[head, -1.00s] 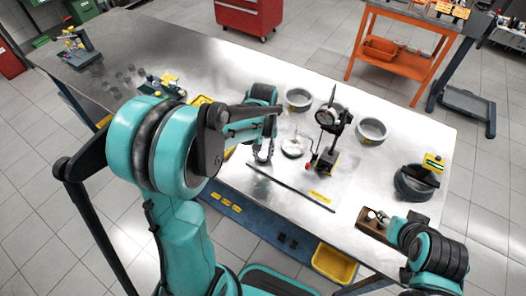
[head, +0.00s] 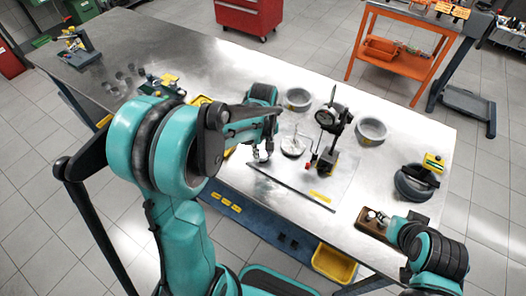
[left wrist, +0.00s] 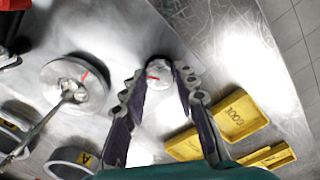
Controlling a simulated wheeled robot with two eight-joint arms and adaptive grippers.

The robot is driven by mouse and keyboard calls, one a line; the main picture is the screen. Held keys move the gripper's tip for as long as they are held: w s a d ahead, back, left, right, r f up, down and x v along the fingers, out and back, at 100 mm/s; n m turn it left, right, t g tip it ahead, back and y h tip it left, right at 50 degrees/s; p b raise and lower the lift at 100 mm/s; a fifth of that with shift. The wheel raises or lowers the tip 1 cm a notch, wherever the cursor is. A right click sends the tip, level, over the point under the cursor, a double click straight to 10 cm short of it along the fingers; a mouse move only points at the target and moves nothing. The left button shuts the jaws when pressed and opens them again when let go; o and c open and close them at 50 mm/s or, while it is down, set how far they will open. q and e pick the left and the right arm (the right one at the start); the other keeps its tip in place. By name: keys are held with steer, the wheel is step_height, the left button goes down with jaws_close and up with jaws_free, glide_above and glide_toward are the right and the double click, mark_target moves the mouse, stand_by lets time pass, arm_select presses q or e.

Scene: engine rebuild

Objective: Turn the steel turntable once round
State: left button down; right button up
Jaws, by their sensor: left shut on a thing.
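The steel turntable (head: 292,147) is a shiny round disc on the metal bench, just right of my left gripper in the head view. In the left wrist view the turntable (left wrist: 75,85) lies left of the fingers, with a red mark on its top and a thin rod reaching over it. My left gripper (head: 262,155) points down at the bench. In the left wrist view its fingers (left wrist: 160,82) are around a small round steel knob (left wrist: 158,72) with a red mark. My right gripper is by a brown block (head: 374,222); its jaws are unclear.
A dial gauge stand (head: 326,145) stands right of the turntable. Grey rings (head: 371,130) lie behind and beside it. A long dark bar (head: 290,188) lies in front. Yellow trays (left wrist: 238,115) are right of the fingers in the left wrist view.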

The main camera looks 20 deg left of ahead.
mark_target(263, 154)
arm_select(q)
steer(key=c, duration=1.2)
jaws_free()
steer(key=shift+o, duration=0.2)
steer(key=shift+r, duration=0.15)
step_height(263, 154, up, 12)
